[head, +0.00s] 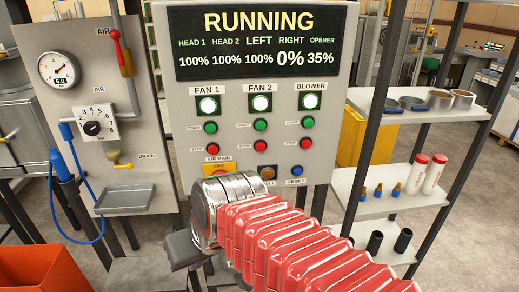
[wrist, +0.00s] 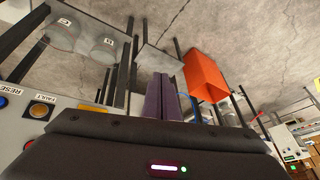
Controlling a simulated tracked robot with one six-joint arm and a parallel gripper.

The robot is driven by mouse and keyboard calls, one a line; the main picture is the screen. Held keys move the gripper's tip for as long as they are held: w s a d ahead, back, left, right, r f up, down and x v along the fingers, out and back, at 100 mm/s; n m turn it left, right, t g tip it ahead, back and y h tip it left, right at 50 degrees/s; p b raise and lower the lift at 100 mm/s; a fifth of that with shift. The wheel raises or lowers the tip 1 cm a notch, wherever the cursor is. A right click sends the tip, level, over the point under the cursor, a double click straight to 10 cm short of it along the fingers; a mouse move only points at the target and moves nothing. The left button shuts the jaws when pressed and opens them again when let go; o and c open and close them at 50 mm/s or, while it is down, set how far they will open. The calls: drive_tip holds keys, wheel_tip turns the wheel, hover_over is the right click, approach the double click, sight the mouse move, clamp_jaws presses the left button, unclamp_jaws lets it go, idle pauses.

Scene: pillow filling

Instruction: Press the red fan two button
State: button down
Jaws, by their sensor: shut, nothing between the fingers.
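The red fan two button (head: 260,146) is the STOP button in the middle column of the grey control panel (head: 340,60). It sits below the green START button (head: 260,125) and the lit white FAN 2 lamp (head: 260,103). It is unobstructed in the head view. My arm, in a red ribbed sleeve, reaches in from the lower right and covers the panel's lower edge. My gripper's dark fingers (wrist: 167,98) are shut and empty in the wrist view.
Other red STOP buttons (head: 211,149) (head: 305,143) flank it. An orange FAULT button (wrist: 41,109) is close beside my gripper in the wrist view. A shelf (head: 420,105) stands right, a pressure gauge board (head: 85,100) left, and an orange bin (head: 45,267) at lower left.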

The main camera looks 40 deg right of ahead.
sight(260, 147)
drive_tip(key=w+d+r+m+t+y, duration=0.2)
drive_tip(key=w+d+m+t+y, duration=0.1)
drive_tip(key=w+d+m, duration=0.7)
drive_tip(key=s+d+r+m+t+h, duration=0.1)
drive_tip(key=d+m+t, duration=0.3)
drive_tip(key=d, duration=1.4)
drive_tip(key=m+h, duration=0.1)
drive_tip(key=m, duration=0.3)
drive_tip(key=shift+d+m+t+h, duration=0.3)
drive_tip(key=shift+d+m, duration=0.1)
drive_tip(key=shift+w, duration=0.15)
drive_tip(key=shift+w+d, duration=0.8)
drive_tip(key=shift+w, duration=0.35)
drive_tip(key=shift+w+d, duration=0.85)
drive_tip(key=shift+w, duration=0.35)
drive_tip(key=shift+w+d, duration=0.8)
drive_tip(key=shift+w, duration=0.35)
drive_tip(key=shift+w, duration=0.1)
